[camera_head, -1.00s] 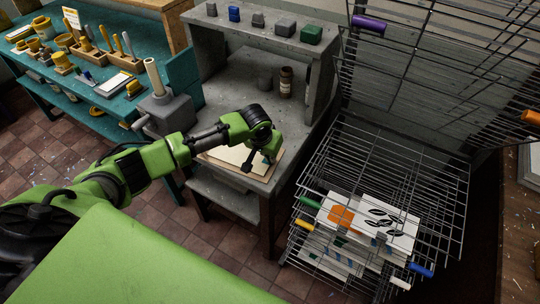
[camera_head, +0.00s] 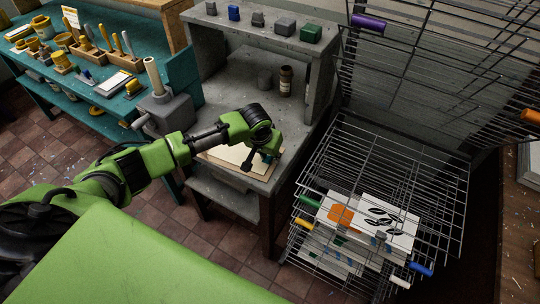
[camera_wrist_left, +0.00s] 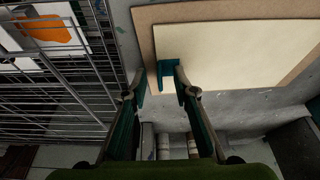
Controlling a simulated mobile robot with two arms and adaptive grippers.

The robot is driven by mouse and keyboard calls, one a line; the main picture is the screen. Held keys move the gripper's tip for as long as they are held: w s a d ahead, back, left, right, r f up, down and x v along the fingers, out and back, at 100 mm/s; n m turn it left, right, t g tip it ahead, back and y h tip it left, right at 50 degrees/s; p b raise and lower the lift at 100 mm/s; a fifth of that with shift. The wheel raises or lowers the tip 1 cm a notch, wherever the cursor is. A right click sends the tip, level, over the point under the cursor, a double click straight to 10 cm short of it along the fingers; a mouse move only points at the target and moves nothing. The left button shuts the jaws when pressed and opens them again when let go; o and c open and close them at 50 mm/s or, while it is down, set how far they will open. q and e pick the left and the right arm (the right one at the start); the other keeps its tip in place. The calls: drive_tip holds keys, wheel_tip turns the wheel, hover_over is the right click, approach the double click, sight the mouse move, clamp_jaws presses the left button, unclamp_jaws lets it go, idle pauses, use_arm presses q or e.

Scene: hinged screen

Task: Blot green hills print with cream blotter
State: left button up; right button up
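The cream blotter (camera_head: 234,155) lies flat on a slightly larger tan board on the grey bench; it also shows in the left wrist view (camera_wrist_left: 230,50). A small teal tab (camera_wrist_left: 172,74) sits at the blotter's near edge. My left gripper (camera_wrist_left: 159,78) is open at this edge, its fingertips apart on either side of the tab. I cannot tell whether either finger touches it. In the head view my left gripper (camera_head: 262,158) is over the blotter's right side. I cannot make out the green hills print; anything under the blotter is hidden. My right gripper is not in view.
A wire drying rack (camera_head: 400,180) with prints stands right of the bench (camera_head: 300,150), close to my left gripper. Its purple-handled upper shelf (camera_head: 369,24) is raised.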

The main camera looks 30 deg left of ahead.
use_arm(q)
wheel_tip(320, 180, up, 3)
drive_tip(key=p, duration=0.3)
drive_tip(key=shift+f, duration=0.1)
drive_tip(key=shift+r+p, duration=0.75)
drive_tip(key=shift+r, duration=1.35)
